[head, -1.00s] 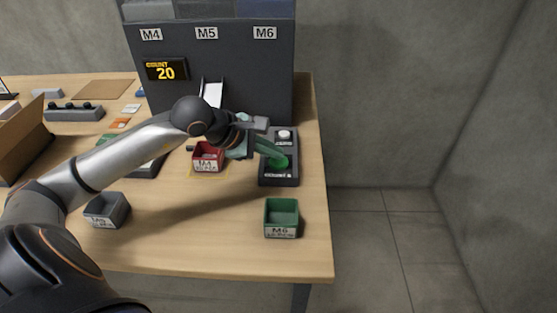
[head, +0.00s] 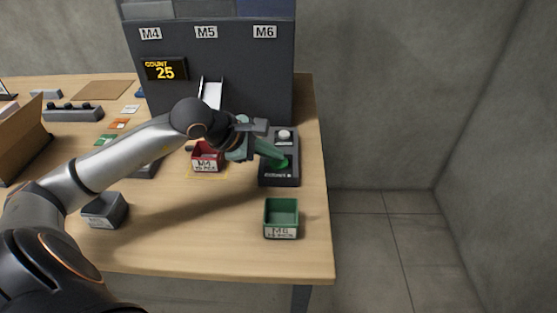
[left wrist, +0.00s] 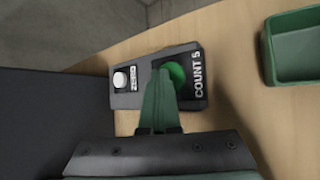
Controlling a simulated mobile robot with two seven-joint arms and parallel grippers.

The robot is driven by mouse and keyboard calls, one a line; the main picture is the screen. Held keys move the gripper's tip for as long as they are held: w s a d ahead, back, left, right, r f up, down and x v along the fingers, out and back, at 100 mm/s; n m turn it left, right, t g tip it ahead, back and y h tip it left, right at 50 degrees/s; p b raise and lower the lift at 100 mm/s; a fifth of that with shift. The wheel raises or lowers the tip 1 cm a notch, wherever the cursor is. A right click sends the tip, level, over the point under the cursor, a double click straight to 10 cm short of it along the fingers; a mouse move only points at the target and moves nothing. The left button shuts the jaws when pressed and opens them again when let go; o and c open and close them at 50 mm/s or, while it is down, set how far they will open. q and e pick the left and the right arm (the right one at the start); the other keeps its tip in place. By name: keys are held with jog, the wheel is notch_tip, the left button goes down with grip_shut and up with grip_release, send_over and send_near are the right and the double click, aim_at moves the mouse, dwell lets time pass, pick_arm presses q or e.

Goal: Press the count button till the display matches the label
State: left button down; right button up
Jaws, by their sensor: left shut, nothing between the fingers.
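The count display (head: 165,70) on the dark feeder panel reads 25. The control box (head: 279,180) on the table holds a green count button (head: 284,164) and a white button (head: 284,135). In the left wrist view the green button (left wrist: 177,73) sits beside the text "COUNT 5". My left gripper (head: 279,156), with green fingers, is shut and empty. Its tips are at the green button and partly cover it; I cannot tell whether they press it. The red M4 bin (head: 208,164) has a label with a piece count too small to read surely. My right gripper is out of view.
A green M6 bin (head: 281,218) stands in front of the control box, near the table's right edge. A grey bin (head: 105,210) stands at the front left. A white chute (head: 211,92) comes out of the feeder panel. The table front between the bins is clear.

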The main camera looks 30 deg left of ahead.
aim_at(273, 163)
pick_arm(q)
jog(key=shift+r+p, duration=0.35)
jog(key=shift+r, duration=0.45)
jog(key=shift+r+p, duration=1.45)
jog(key=shift+r, duration=1.05)
